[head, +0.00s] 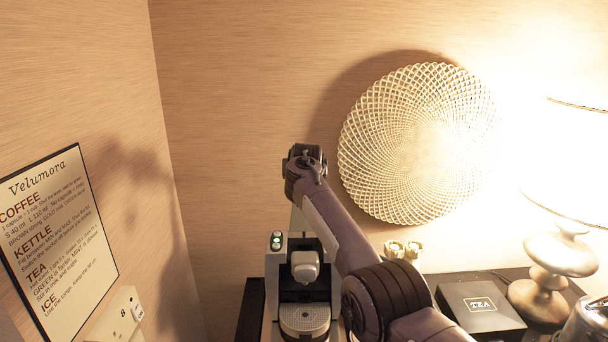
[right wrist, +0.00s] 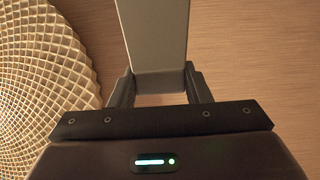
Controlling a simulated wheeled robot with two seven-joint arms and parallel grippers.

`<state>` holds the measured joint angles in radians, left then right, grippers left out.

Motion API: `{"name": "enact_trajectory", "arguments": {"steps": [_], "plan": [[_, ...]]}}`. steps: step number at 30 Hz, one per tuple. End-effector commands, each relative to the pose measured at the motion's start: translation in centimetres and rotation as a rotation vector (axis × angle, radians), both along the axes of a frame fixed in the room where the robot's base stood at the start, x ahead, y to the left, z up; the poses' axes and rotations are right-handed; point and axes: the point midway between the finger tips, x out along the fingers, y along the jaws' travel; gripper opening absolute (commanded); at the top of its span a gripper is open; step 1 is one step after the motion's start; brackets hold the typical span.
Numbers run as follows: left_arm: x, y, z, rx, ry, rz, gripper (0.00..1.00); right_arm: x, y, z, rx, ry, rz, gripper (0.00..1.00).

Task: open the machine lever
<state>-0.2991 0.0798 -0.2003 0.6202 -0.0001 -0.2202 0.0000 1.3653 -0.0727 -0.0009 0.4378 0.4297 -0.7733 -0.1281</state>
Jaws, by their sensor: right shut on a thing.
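The coffee machine (head: 271,290) stands on the counter at the bottom middle of the head view, with a round drip tray (head: 305,317) at its front. Its grey lever (head: 321,229) stands raised, running up from the top of the machine towards my right gripper (head: 304,170). In the right wrist view the flat grey lever (right wrist: 153,35) passes between the two fingers of my right gripper (right wrist: 160,85), which is shut on it. My right arm hides part of the lever and the machine's right side. My left gripper is not in view.
A black TEA box (head: 480,306) and a lamp (head: 556,265) stand to the right. Small light-coloured items (head: 403,250) sit behind my arm. A round woven wall decoration (head: 415,145) hangs behind. An instruction sign (head: 60,235) is on the left wall.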

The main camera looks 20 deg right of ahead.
Motion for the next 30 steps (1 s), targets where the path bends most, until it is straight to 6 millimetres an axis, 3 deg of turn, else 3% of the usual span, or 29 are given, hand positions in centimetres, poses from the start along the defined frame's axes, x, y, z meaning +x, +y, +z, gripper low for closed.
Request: {"name": "enact_trajectory", "arguments": {"steps": [1,2,6,20,30], "plan": [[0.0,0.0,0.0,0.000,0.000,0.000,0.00,0.0,0.0,-0.2,0.001,0.004,-0.001,0.03],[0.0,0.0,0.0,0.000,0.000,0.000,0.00,0.0,0.0,-0.2,0.001,0.004,-0.001,0.47],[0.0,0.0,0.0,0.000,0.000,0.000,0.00,0.0,0.0,-0.2,0.001,0.004,-0.001,0.65],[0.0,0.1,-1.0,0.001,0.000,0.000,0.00,-0.5,0.2,0.0,-0.002,-0.001,-0.003,0.65],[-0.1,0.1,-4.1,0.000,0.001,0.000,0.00,-3.7,1.0,1.9,-0.001,-0.001,-0.002,0.65]]}}
